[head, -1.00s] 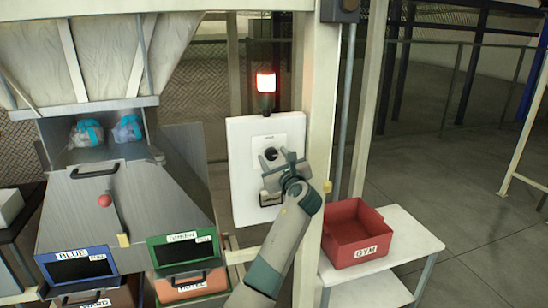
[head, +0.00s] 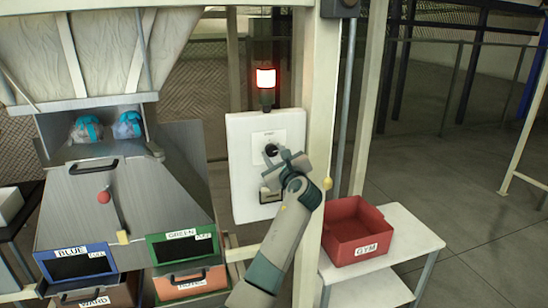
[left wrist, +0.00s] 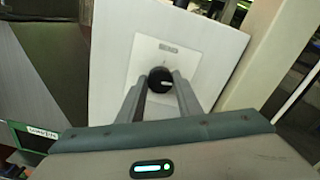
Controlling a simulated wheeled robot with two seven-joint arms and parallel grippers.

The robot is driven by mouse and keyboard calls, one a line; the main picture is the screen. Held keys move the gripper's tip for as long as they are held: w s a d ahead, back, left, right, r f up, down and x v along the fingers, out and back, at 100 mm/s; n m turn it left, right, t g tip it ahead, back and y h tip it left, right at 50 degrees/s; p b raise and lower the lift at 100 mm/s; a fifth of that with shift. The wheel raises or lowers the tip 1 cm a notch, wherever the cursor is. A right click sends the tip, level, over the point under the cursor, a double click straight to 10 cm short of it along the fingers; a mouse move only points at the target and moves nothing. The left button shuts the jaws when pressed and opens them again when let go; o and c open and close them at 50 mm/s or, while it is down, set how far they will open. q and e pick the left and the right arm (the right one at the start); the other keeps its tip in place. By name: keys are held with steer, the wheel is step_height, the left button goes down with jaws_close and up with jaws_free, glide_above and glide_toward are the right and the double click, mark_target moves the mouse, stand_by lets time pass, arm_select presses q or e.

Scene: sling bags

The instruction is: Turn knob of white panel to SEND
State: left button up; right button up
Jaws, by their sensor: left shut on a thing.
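The white panel (head: 240,170) hangs upright beside a pale post. Its black knob (head: 271,150) sits on a small square plate at the panel's middle; it also shows in the left wrist view (left wrist: 161,79). My left gripper (head: 279,156) is at the panel, its two fingers on either side of the knob and shut on it. In the left wrist view a light mark shows on the knob's face; the lettering on the plate is too small to read. My right gripper is not in view.
A red lamp (head: 266,79) glows above the panel. A red GYM bin (head: 357,232) stands on a white table at the right. A metal chute (head: 120,195) with BLUE (head: 75,264) and GREEN (head: 182,243) bins is at the left. The post (head: 318,120) stands close to my left arm.

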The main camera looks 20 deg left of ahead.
arm_select(q)
steer(key=n+b, duration=0.2)
steer(key=n, duration=0.1)
steer(key=shift+f, duration=0.25)
steer(key=n+b, duration=0.4)
steer(key=n, duration=0.1)
steer(key=n+b, duration=0.3)
steer(key=n, duration=0.1)
steer(key=shift+f+b, duration=0.1)
steer(key=shift+b, duration=0.3)
steer(key=shift+n+b, duration=1.35)
steer(key=shift+n, duration=0.65)
steer(key=o, duration=1)
steer(key=shift+o, duration=0.2)
steer(key=shift+a, duration=0.1)
